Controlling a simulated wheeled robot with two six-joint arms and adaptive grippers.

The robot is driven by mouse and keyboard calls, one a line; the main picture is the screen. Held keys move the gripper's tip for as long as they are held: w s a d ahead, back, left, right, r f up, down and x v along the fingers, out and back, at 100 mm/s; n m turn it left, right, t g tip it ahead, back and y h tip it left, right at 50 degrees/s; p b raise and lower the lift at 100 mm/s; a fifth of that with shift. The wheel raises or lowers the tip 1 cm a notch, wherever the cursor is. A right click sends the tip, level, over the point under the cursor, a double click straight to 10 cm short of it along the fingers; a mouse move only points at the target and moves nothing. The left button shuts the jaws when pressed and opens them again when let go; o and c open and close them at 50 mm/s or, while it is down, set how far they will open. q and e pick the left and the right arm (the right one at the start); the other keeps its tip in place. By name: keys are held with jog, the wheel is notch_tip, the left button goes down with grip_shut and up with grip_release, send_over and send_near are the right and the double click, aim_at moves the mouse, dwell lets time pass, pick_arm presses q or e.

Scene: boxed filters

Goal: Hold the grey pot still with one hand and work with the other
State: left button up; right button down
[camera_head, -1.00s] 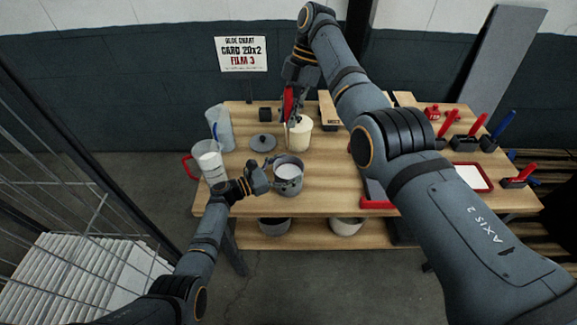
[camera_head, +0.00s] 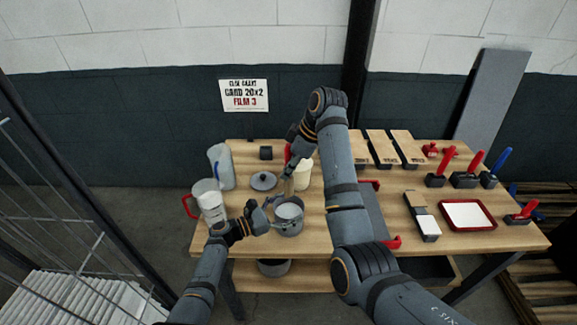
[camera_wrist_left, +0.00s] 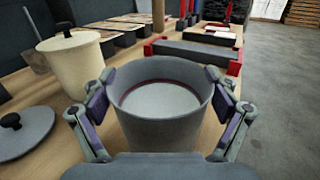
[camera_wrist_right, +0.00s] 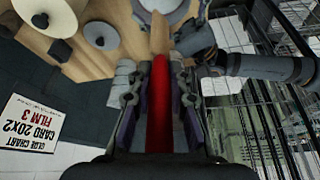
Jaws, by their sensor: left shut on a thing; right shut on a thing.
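The grey pot (camera_head: 288,222) stands near the front edge of the wooden table, with a pale surface inside; it also shows in the left wrist view (camera_wrist_left: 165,133). My left gripper (camera_head: 268,213) is shut on the pot, with its fingers on opposite sides of the wall. My right gripper (camera_head: 291,150) is shut on the red handle of a tool (camera_wrist_right: 160,105).
A cream pot (camera_head: 304,174) stands behind the grey pot, with a grey lid (camera_head: 263,181) to its left. A white jug with a red handle (camera_head: 211,203) and a grey jug (camera_head: 221,167) stand at the left. Red-handled tools (camera_head: 439,170) and a red-rimmed tray (camera_head: 467,214) are at the right.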

jog(key=shift+f, duration=6.95)
